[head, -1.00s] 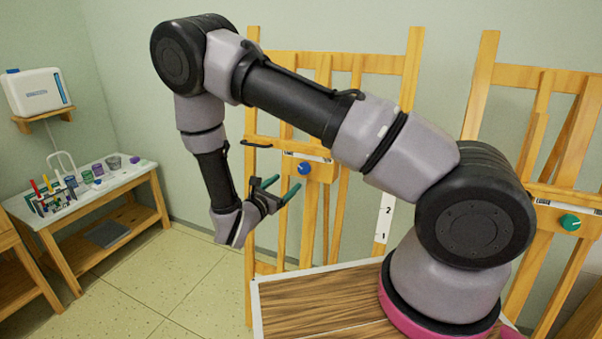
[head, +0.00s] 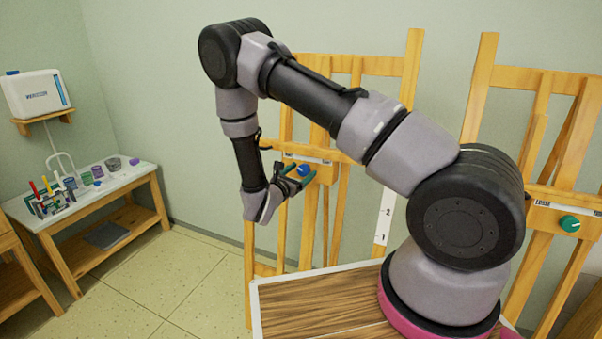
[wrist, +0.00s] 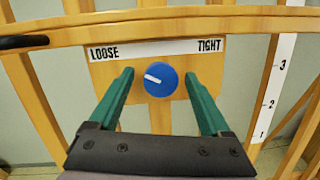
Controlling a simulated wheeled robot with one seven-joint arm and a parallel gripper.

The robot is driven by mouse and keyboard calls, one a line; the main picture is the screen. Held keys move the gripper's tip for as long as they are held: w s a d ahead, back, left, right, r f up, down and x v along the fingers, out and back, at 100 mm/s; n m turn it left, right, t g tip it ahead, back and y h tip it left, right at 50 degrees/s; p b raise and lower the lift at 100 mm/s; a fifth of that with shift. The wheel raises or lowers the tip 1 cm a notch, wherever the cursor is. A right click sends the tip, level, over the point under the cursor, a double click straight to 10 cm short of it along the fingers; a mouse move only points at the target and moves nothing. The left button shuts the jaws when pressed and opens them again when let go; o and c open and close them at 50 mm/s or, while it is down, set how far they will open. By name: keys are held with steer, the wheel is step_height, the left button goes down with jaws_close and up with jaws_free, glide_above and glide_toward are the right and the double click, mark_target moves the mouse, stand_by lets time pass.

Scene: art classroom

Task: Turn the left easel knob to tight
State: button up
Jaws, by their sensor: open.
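The left easel (head: 312,225) stands against the back wall. Its blue knob (wrist: 161,79) sits on a wooden block below a label strip (wrist: 157,49) reading LOOSE at left and TIGHT at right. The knob's white mark points left and slightly up, toward the LOOSE side. In the head view the blue knob (head: 304,170) shows between the fingers. My gripper (wrist: 160,90) is open, its green fingers on either side of the knob with gaps on both sides. I cannot tell how far the fingertips reach over the knob. My gripper (head: 296,176) holds nothing.
A second easel (head: 538,150) with a green knob (head: 569,224) stands at the right. A black horizontal bar (wrist: 24,42) sits left of the label in the wrist view. A numbered white strip (wrist: 274,90) is at the right. A side table (head: 140,176) with art supplies stands at left.

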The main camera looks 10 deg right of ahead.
jaws_close()
steer(key=shift+m, duration=0.6)
steer(key=m+g, duration=0.1)
steer(key=m, duration=0.7)
steer(key=m+g, duration=0.1)
steer(key=m, duration=0.3)
steer(key=shift+r+g, duration=0.1)
steer(key=shift+g, duration=0.2)
steer(key=m, duration=0.3)
steer(key=m+y, duration=0.1)
steer(key=m, duration=0.2)
steer(key=shift+g, duration=0.3)
steer(key=m+y, duration=0.1)
steer(key=m, duration=0.3)
steer(key=shift+r+m, duration=0.1)
steer(key=shift+m, duration=0.2)
